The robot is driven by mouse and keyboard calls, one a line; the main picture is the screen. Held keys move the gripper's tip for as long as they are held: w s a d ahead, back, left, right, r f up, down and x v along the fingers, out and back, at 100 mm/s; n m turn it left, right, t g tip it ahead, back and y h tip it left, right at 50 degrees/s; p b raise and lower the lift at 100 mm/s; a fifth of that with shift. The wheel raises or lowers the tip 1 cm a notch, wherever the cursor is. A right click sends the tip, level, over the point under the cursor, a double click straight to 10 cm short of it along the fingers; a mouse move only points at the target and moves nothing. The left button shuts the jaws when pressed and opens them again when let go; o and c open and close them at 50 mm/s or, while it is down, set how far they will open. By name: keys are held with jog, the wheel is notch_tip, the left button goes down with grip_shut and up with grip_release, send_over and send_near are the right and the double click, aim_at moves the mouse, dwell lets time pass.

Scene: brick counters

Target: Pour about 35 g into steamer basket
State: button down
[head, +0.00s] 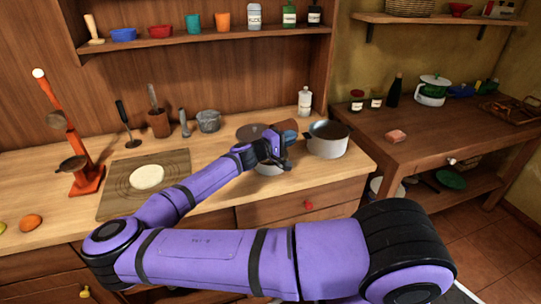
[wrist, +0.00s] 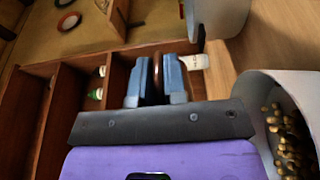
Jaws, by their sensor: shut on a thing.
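My gripper (head: 277,143) is shut on a brown cup-like object (head: 287,126), tilted above the counter between two grey metal pots. In the wrist view, my gripper (wrist: 156,85) has its blue fingers either side of a thin brown edge (wrist: 157,68); most of the held object is hidden. The left pot (head: 268,171) is partly behind my arm. It appears to be the grey container (wrist: 258,92) at lower right in the wrist view, with many golden-brown pieces (wrist: 287,140) inside. The right pot (head: 327,149) stands just beyond. I cannot tell which pot is the steamer basket.
A white bottle (head: 304,102) stands behind the pots. A board (head: 117,200) with a pale round disc (head: 147,177), a brown pot (head: 158,122) and a red stand (head: 86,178) are left. A side table (head: 450,135) is right. The counter's front edge lies under my arm.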

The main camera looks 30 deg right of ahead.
jog(key=shift+a+r+h, duration=0.15)
jog(key=shift+a+h, duration=0.05)
jog(key=shift+h, duration=0.45)
jog(key=shift+a+r+h, duration=0.1)
jog(key=shift+a+h, duration=0.1)
jog(key=shift+h, duration=0.45)
dwell(2.2)
jog(key=shift+d+f+y, duration=0.25)
jog(key=shift+d+y, duration=0.05)
jog(key=shift+y, duration=0.7)
jog(key=shift+d+f+y, duration=0.2)
jog(key=shift+d+y, duration=0.1)
jog(key=shift+y, duration=0.7)
jog(key=shift+d+y, duration=0.1)
jog(key=shift+y, duration=0.2)
jog(key=shift+d+f+y, duration=0.2)
jog(key=shift+d+y, duration=0.25)
jog(key=shift+d, duration=0.05)
jog(key=shift+d+f+y, duration=0.15)
jog(key=shift+d+y, duration=0.3)
jog(key=shift+d, duration=0.05)
jog(key=shift+d+r+y, duration=0.4)
jog(key=shift+d+y, duration=0.3)
jog(key=shift+y, duration=1.1)
jog(key=shift+d+r+y, duration=0.35)
jog(key=shift+d+y, duration=0.35)
jog(key=shift+y, duration=1.1)
jog(key=shift+d+r+y, duration=0.4)
jog(key=shift+d+y, duration=0.3)
jog(key=shift+y, duration=1.1)
